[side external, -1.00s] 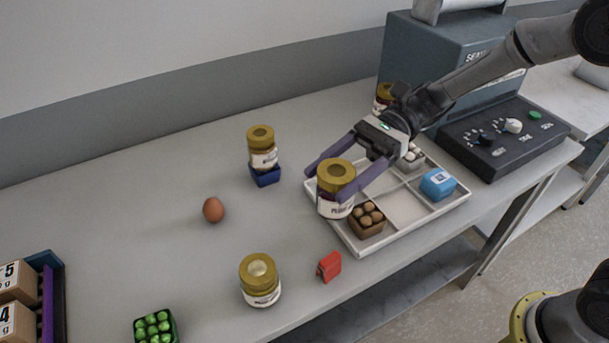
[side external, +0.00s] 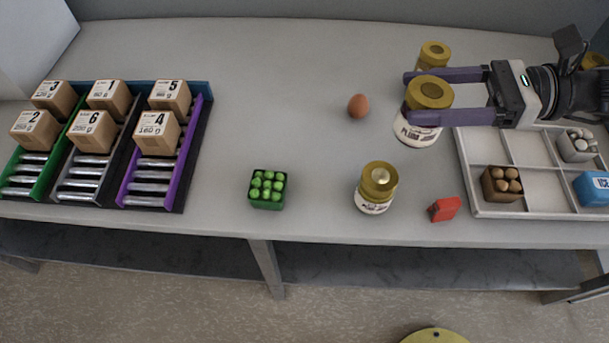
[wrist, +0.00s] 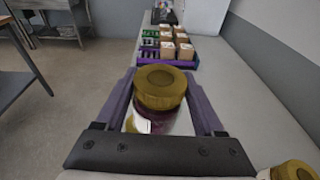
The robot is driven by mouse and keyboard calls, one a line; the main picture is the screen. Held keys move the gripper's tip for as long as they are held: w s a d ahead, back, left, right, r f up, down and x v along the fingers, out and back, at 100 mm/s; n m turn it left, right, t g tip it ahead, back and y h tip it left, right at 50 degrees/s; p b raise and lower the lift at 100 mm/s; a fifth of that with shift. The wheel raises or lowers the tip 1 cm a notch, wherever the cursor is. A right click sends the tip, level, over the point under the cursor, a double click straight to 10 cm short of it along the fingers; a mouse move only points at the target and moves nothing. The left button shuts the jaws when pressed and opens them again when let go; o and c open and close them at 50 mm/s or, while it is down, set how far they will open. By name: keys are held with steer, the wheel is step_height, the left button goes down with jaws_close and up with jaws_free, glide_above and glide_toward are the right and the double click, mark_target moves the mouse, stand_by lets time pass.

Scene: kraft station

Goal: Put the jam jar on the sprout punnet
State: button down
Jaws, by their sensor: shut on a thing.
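My gripper (side external: 424,97) is shut on a gold-lidded jar (side external: 416,132) whose label seems to begin "PLUM", the jam jar. It is upright between the purple fingers, left of the white tray; I cannot tell how high above the table it is. In the wrist view the jar (wrist: 159,90) sits between the fingers (wrist: 160,82), with dark purple contents below its lid. The sprout punnet (side external: 267,190), small and green with several round sprouts, stands near the table's front edge, left of and nearer the front than my gripper. It is not clear in the wrist view.
Another gold-lidded jar (side external: 376,188) stands between the punnet and the tray (side external: 477,200), beside a red object (side external: 443,208). An egg (side external: 358,106) and a further jar (side external: 434,54) are behind. Numbered boxes (side external: 156,133) fill a rack at left. The table around the punnet is clear.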

steer(key=s+a+r+n+g, duration=0.2)
steer(key=s+a+r+g, duration=0.1)
steer(key=s+a, duration=0.65)
glide_above(267, 183)
steer(key=shift+f, duration=6.55)
steer(key=shift+f, duration=0.1)
jaws_free()
steer(key=shift+f, duration=0.2)
steer(key=shift+r, duration=0.1)
